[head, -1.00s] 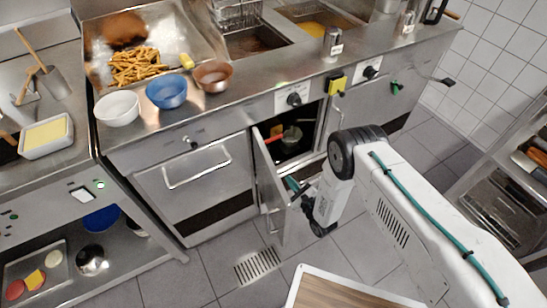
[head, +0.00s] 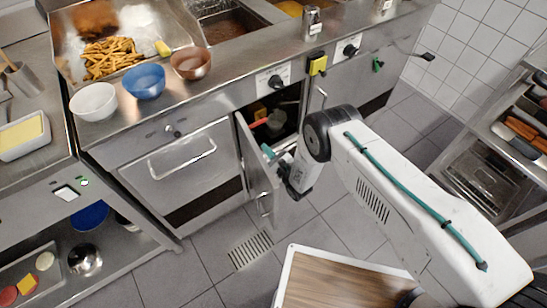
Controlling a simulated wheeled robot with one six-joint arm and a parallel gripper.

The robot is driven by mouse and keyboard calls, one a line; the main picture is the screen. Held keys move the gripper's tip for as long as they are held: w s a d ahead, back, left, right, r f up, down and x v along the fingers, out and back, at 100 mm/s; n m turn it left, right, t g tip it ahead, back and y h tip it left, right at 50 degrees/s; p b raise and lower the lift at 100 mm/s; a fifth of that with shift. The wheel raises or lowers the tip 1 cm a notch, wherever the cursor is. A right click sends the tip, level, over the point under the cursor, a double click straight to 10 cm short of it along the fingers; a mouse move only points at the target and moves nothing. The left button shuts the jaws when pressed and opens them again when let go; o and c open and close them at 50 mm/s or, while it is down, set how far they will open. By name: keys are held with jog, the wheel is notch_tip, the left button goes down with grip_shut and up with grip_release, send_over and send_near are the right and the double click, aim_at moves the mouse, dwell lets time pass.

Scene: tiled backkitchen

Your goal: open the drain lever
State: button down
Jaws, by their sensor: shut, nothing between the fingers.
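The fryer cabinet door (head: 257,172) stands open at the middle of the head view. Inside the dark cabinet (head: 285,120) a small red handle (head: 262,127) shows beside a grey round part (head: 276,120). It looks like the drain lever, but it is too small to tell how it is set. My gripper (head: 269,152) has teal fingertips and is shut and empty. It is by the upper part of the open door, below and in front of the red handle and apart from it.
Bowls (head: 144,81) and a tray of fries (head: 110,58) stand on the counter above. A wooden-topped cart (head: 345,283) is on the floor at the bottom. A floor drain grate (head: 250,249) lies left of it. A rack (head: 490,170) stands at right.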

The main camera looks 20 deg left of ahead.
aim_at(256, 124)
jog(key=shift+w+a+r, duration=0.2)
jog(key=shift+a+r, duration=1.5)
jog(key=shift+r, duration=0.2)
